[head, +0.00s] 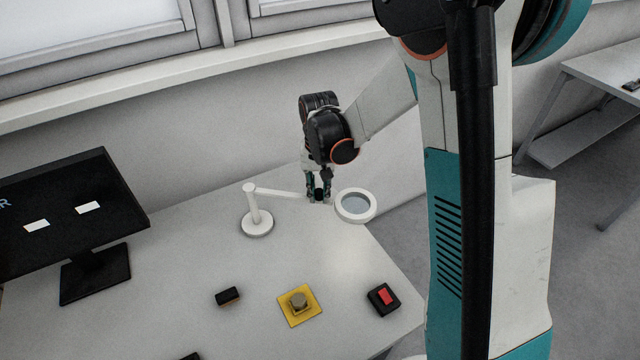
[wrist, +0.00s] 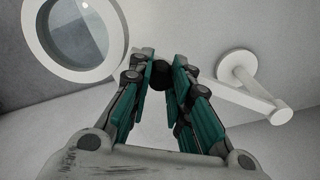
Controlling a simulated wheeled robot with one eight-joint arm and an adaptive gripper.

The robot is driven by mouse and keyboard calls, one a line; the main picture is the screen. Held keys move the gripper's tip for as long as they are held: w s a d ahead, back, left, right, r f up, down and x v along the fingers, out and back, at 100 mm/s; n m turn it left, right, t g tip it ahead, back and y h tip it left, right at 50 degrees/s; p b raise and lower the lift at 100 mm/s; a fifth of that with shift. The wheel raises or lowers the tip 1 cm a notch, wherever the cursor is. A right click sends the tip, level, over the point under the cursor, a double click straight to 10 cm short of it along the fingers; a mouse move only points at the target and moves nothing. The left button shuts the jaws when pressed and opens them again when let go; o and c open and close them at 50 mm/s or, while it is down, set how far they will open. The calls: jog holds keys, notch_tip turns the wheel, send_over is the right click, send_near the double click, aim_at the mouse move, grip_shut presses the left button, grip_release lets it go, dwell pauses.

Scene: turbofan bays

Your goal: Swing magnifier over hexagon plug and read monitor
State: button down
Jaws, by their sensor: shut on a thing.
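The magnifier is a white ring lens (head: 341,216) on a white arm (head: 275,193) from a round-based stand (head: 256,226). The ring is at the back right of the table, apart from the plug; its rim also shows in the wrist view (wrist: 36,45). My gripper (head: 319,196) is shut on a black handle (wrist: 160,75) between arm and ring, mostly hidden by the fingers. The hexagon plug (head: 299,301), brownish, sits on a yellow plate (head: 288,314) at the front. The monitor (head: 60,220) at left is dark with two small white patches and a partly cut-off letter.
A black block (head: 227,296) lies left of the plug. A black box with a red button (head: 383,298) is to its right, near the table (head: 200,240) edge. Another dark item is cut off at the bottom. The tabletop between the stand and plug is clear.

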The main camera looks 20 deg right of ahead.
jog(key=s+a+m+b, duration=0.2)
jog(key=s+a+m, duration=0.8)
jog(key=a, duration=0.4)
jog(key=shift+s, duration=0.15)
jog(key=c, duration=1.4)
grip_release()
jog(key=shift+a, duration=0.15)
jog(key=shift+c, duration=0.2)
